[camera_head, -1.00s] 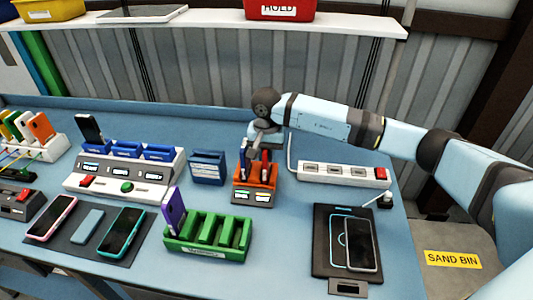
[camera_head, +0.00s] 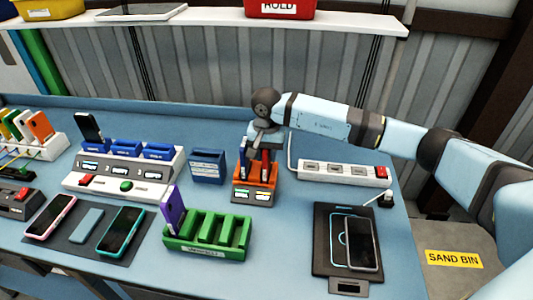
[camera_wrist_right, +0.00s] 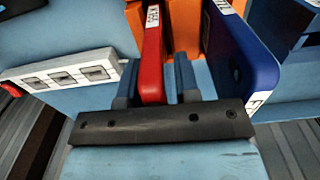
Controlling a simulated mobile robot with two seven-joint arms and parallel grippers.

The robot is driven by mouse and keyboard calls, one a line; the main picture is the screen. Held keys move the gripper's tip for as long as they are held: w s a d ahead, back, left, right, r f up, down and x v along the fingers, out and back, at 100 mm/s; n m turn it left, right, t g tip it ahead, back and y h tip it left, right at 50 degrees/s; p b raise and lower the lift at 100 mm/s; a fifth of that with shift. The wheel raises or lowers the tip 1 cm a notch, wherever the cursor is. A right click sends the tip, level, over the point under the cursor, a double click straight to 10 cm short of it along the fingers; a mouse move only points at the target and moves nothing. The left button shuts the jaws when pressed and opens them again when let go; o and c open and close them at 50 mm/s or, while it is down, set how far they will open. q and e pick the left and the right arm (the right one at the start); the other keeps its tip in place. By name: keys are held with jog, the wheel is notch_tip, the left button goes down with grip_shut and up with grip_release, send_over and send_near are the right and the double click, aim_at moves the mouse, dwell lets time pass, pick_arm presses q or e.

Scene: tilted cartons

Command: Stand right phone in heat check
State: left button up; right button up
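A phone (camera_head: 362,243) with a dark screen lies on a black pad at the right. A pink-edged phone (camera_head: 50,216) and a teal-edged phone (camera_head: 120,230) lie on a dark mat at the left. An orange two-slot holder (camera_head: 256,183) with small lit displays holds a blue slab (camera_head: 243,150) and a red slab (camera_head: 265,165) upright. My right gripper (camera_head: 264,140) is just over this holder. In the right wrist view its fingers (camera_wrist_right: 157,85) stand apart on either side of the red slab (camera_wrist_right: 152,50), with a gap at one side. The blue slab (camera_wrist_right: 240,55) is beside them. My left gripper is out of view.
A green rack (camera_head: 210,232) holds a purple phone (camera_head: 172,208). A white station (camera_head: 125,172) has blue slots and a phone (camera_head: 88,127) standing in one. A power strip (camera_head: 340,172) lies right of the orange holder. The bench between holder and black pad is clear.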

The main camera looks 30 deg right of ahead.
jog(key=shift+o, duration=1.1)
notch_tip(320, 180, up, 14)
jog(key=b, duration=0.1)
jog(key=shift+b, duration=0.35)
notch_tip(320, 180, up, 7)
jog(key=p, duration=0.3)
jog(key=shift+f, duration=0.1)
